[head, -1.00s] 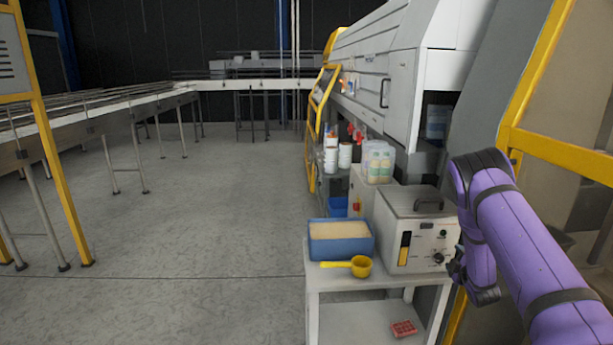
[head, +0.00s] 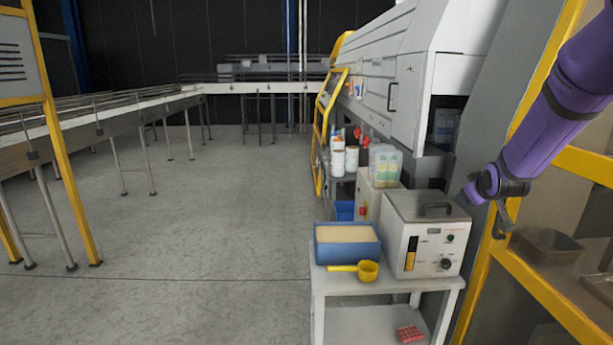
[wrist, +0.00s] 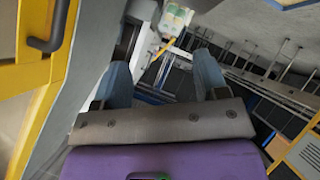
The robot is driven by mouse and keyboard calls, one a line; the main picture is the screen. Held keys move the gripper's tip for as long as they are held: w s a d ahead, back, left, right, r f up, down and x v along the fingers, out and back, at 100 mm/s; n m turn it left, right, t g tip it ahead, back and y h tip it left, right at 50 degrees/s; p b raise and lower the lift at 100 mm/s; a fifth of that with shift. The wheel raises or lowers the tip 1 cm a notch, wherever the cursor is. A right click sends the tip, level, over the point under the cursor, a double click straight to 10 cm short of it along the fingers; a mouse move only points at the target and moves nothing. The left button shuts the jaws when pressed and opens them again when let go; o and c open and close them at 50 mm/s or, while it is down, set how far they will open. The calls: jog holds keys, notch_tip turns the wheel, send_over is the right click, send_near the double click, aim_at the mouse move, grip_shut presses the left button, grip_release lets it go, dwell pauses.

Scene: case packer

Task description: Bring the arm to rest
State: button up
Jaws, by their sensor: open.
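My purple arm comes in from the upper right in the head view and points down and to the left. Its gripper end (head: 488,196) hangs in the air to the right of the white-and-grey control box, near the yellow frame. In the wrist view my gripper (wrist: 160,80) shows two blue-grey fingers set wide apart, open, with nothing held between them.
A small white table (head: 345,284) carries a blue bin (head: 346,254), a yellow scoop (head: 362,270) and the control box (head: 426,240). A yellow frame (head: 545,290) stands close on the right. The floor to the left is clear, up to the conveyor (head: 110,122).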

jog(key=s+a+r+m+g+y, duration=0.1)
jog(key=s+a+r, duration=0.1)
jog(key=s+r, duration=0.25)
jog(key=s+a+r+m+g, duration=0.1)
jog(key=s+a+r, duration=0.2)
jog(key=s, duration=0.2)
jog(key=s+a+r+m+g, duration=0.1)
jog(key=s+a, duration=0.2)
jog(key=s, duration=0.7)
jog(key=s+a+r+g+y, duration=0.1)
jog(key=s+a, duration=0.2)
jog(key=s, duration=0.8)
jog(key=s+a+r+m+g, duration=0.1)
jog(key=s+a+r+g, duration=0.1)
jog(key=s, duration=0.9)
jog(key=shift+a+m+y, duration=0.3)
jog(key=shift+a+y, duration=0.1)
jog(key=shift+a, duration=0.2)
